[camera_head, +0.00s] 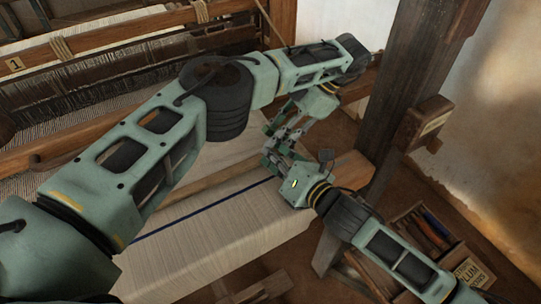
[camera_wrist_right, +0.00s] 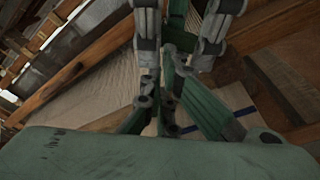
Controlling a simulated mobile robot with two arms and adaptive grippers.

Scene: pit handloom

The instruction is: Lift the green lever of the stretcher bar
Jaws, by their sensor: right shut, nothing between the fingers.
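A tan wooden bar (camera_head: 215,182) lies across the white cloth (camera_head: 230,225) in the head view. I take it for the stretcher bar. I cannot make out its green lever apart from the green gripper parts around it. My right gripper (camera_head: 273,150) reaches in from the lower right at the bar's right end and is shut and empty. In the right wrist view its fingers (camera_wrist_right: 158,92) come together. My left gripper (camera_head: 284,132) hangs down just beyond it, very close or touching. Its grey fingers (camera_wrist_right: 182,50) show apart at the top of the wrist view, seemingly open.
The loom beam (camera_head: 110,125) and its threads lie to the left. A dark post (camera_head: 415,75) stands at the right. An open box of tools (camera_head: 430,235) sits at the lower right. The two arms crowd the middle.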

